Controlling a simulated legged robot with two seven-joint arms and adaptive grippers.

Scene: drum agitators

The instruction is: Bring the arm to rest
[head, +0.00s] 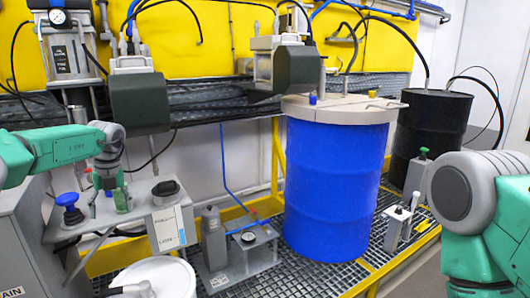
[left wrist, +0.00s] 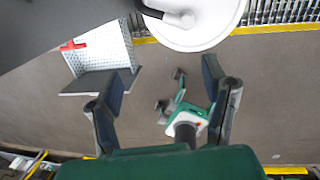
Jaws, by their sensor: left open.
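My left arm comes in from the left in the head view, bent at a grey and green joint. My left gripper (head: 108,182) points down over the grey bench with the blue knob. In the left wrist view my left gripper (left wrist: 168,80) has its two dark fingers spread wide apart. Nothing is held between them; the grey floor shows far below. Part of my right arm fills the right edge of the head view; its gripper is out of view.
A blue drum (head: 335,190) with a beige lid stands on the grating, a black drum (head: 430,125) behind it. A blue knob (head: 68,208) and the bench (head: 90,226) are close to my left gripper. A white drum (head: 165,280) stands below; its lid shows in the wrist view (left wrist: 205,28).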

